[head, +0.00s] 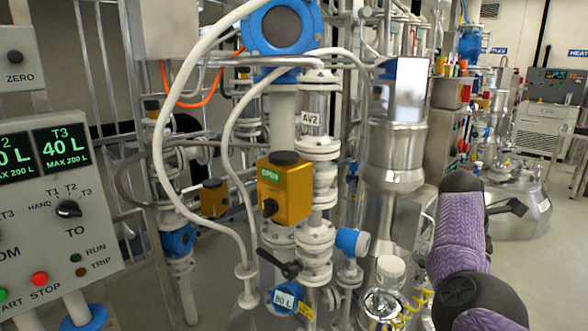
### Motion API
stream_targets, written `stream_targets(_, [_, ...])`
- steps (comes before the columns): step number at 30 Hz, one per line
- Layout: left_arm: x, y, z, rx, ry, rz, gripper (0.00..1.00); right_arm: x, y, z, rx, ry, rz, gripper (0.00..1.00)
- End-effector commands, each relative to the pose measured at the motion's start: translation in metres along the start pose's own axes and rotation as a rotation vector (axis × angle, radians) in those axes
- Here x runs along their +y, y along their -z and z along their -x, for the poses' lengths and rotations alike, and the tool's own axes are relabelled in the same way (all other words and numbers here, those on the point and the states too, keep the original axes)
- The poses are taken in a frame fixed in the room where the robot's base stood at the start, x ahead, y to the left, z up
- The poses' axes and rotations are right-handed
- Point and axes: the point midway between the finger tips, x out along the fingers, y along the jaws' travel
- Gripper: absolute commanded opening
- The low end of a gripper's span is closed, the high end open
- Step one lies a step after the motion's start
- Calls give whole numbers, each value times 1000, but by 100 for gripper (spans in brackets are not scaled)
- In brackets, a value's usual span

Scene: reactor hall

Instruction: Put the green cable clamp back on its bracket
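I cannot make out a green cable clamp or its bracket in the head view. The only clear green on the pipework is the OPEN label on a yellow valve actuator box (284,190), and that is not a clamp. White cables (160,130) hang in loops from around the blue round housing at the top, in front of the pipes. My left arm and gripper are not in the picture.
A grey control panel (60,180) with lit displays and buttons stands close on the left. White flanged pipes (318,150) and a steel column (397,150) fill the middle. Open floor (540,270) shows at right.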

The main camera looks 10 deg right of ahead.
Motion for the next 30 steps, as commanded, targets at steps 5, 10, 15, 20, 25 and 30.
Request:
stream_targets(5, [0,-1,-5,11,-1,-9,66,9,31,-6,1,-3,9,39])
stream_targets(10, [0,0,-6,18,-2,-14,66,12,45,-7,3,-5,11,39])
stream_targets(15, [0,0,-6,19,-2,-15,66,13,47,-7,3,-6,10,39])
stream_targets(20, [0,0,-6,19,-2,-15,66,13,46,-7,3,-5,10,39])
stream_targets(25, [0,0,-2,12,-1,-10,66,8,27,-3,0,-3,3,39])
stream_targets(30, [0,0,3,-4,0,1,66,-4,-12,4,0,1,-7,39])
